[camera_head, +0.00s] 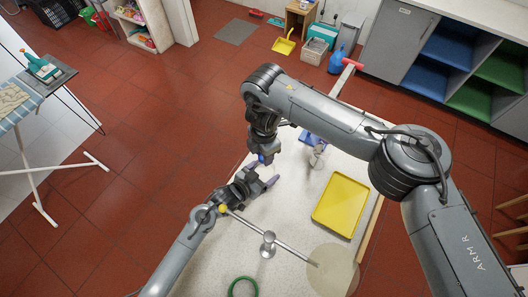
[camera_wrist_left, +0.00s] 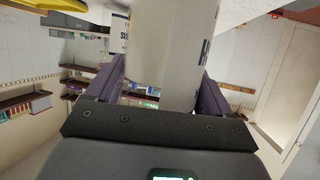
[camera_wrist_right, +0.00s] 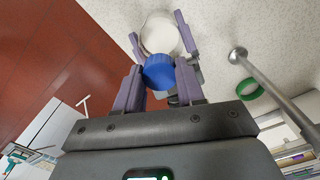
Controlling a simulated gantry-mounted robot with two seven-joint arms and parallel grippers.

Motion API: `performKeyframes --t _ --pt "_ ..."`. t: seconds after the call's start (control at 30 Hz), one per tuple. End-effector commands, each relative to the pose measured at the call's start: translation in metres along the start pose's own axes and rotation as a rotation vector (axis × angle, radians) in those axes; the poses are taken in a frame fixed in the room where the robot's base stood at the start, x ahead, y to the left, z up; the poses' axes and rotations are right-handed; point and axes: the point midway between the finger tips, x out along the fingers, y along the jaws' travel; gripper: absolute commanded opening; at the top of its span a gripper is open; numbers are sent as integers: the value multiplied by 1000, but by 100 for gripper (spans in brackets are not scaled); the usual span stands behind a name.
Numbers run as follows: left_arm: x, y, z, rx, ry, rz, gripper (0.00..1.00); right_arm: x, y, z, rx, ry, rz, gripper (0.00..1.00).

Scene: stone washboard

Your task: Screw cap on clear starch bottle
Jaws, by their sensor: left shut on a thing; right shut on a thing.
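The pale starch bottle (camera_wrist_left: 168,50) stands between the fingers of my left gripper (camera_wrist_left: 160,88), which is shut on it; part of a dark-lettered label shows. The bottle's round pale form (camera_wrist_right: 160,34) also shows in the right wrist view, between the left gripper's purple fingers. The blue cap (camera_wrist_right: 158,72) is pinched between the fingers of my right gripper (camera_wrist_right: 160,82). In that view the cap overlaps the bottle's edge; I cannot tell whether they touch. In the head view my right gripper (camera_head: 262,158) is just above my left gripper (camera_head: 264,174), and the bottle is hard to make out.
The pale stone washboard (camera_head: 210,270) lies below. On it are a yellow tray (camera_head: 341,204), a green ring (camera_head: 243,287), a metal tap (camera_head: 268,243) with a long rod and a blue object (camera_head: 308,137). An ironing board (camera_head: 20,105) stands far left.

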Motion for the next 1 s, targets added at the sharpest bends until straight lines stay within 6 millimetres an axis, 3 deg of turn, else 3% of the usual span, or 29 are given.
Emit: performKeyframes --t 0.13,0.27,0.3,0.47,0.77,1.0 --pt "0 0 1 0 -2 0 0 0 0 0 244 -1 1 2" --pt "0 0 1 -1 -2 0 0 0 0 0 229 -1 0 2" --pt "0 0 1 -1 -2 0 0 0 0 0 228 -2 0 41" --pt "0 0 1 -1 -2 0 0 0 0 0 227 -1 0 64" --pt "0 0 1 -1 -2 0 0 -2 0 0 225 -1 1 64" --pt "0 0 1 0 -2 0 0 -27 1 1 223 -4 3 64"
